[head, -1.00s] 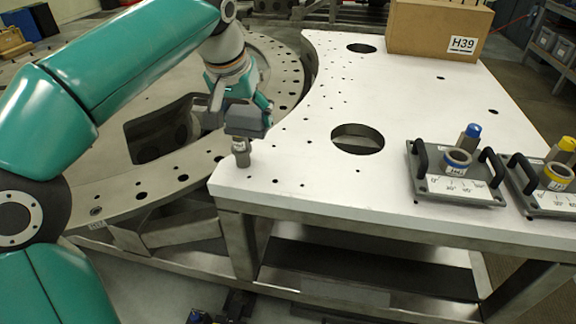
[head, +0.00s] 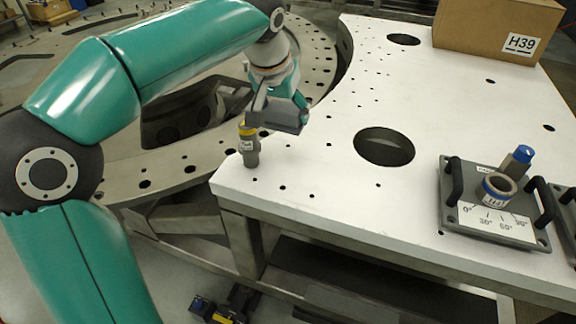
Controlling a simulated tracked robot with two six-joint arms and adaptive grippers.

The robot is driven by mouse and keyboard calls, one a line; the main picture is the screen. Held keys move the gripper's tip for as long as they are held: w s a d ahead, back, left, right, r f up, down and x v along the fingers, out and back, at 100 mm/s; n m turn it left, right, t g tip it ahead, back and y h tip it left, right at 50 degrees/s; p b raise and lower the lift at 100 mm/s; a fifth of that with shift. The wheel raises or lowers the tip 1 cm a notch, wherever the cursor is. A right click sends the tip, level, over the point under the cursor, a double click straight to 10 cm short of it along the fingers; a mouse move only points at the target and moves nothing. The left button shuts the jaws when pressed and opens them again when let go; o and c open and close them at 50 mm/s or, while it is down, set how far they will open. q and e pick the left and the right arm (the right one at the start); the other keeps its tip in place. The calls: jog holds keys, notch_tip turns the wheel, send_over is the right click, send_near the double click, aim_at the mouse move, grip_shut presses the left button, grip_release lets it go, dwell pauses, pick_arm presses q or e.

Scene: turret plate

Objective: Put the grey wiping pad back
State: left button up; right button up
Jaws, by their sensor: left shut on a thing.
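My left gripper (head: 284,97) is over the front left part of the white plate (head: 330,170). It is shut on a dark grey block (head: 291,116), which looks like the grey wiping pad. The fingers partly hide the pad. The pad appears a little above the plate, though the exact gap cannot be told. A grey cylinder with a yellow band (head: 250,150) stands upright near the plate's left corner, just in front of and left of the pad. Whether the two touch is unclear. My right gripper is not in view.
A grey stand with two black handles, an angle scale and a blue-topped plug (head: 519,160) sits at the right. Another stand is cut off beside it. A cardboard box labelled H39 (head: 490,30) stands behind. A large round hole (head: 384,147) opens mid-plate.

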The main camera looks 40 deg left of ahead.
pick_arm(q)
notch_tip(320, 180, down, 14)
jog(key=shift+f+b, duration=0.2)
jog(key=shift+b, duration=0.3)
jog(key=shift+d, duration=0.1)
jog(key=o, duration=1.2)
jog(key=v, duration=1.2)
jog(key=shift+s, duration=0.1)
